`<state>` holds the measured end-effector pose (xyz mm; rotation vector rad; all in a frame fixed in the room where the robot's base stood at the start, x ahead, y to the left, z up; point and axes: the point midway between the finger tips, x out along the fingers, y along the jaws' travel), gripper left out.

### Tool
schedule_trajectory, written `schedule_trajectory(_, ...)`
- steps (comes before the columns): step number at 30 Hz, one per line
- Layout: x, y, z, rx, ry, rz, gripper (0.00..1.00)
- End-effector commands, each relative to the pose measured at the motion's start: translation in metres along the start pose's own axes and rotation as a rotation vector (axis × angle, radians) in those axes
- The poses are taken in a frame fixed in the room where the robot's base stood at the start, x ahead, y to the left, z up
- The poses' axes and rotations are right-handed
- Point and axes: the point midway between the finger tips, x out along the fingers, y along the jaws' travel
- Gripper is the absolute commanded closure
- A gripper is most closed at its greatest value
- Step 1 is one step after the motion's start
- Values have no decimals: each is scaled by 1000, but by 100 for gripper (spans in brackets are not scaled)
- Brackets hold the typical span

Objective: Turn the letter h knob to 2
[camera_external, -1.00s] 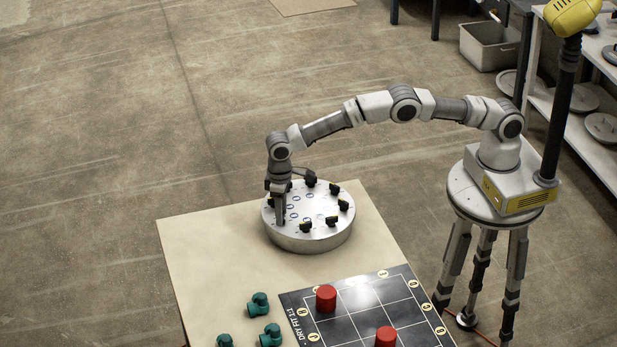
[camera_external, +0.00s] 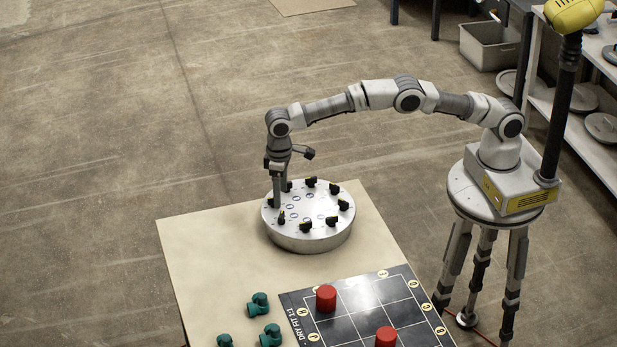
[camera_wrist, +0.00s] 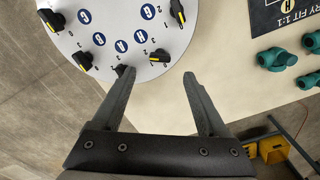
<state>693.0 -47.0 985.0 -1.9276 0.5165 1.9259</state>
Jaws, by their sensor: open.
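A round silver drum (camera_external: 305,242) carries a ring of black knobs with yellow marks and blue oval letter labels. In the wrist view, one label (camera_wrist: 141,36) looks like an H, but the letters are too small to read surely. The knob nearest that label (camera_wrist: 160,55) lies just beyond the gap between my fingertips, and another knob (camera_wrist: 120,69) is at the left fingertip. My gripper (camera_wrist: 157,74) is open with nothing between its fingers. In the external view, my gripper (camera_external: 277,204) points down over the drum's left edge. Whether it touches a knob is unclear.
The drum stands on a beige table (camera_external: 210,250). A black grid board (camera_external: 365,296) with red cylinders (camera_external: 326,298) lies at the front, beside several green pipe fittings (camera_external: 258,305). The table left of the drum is clear.

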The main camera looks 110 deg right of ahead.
Motion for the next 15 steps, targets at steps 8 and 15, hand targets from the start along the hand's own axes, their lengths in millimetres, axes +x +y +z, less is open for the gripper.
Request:
schedule_trajectory(8, -68, 0, -1, 0, 3, -1, 24)
schedule_trajectory(15, -98, 0, 0, 0, 0, 0, 24)
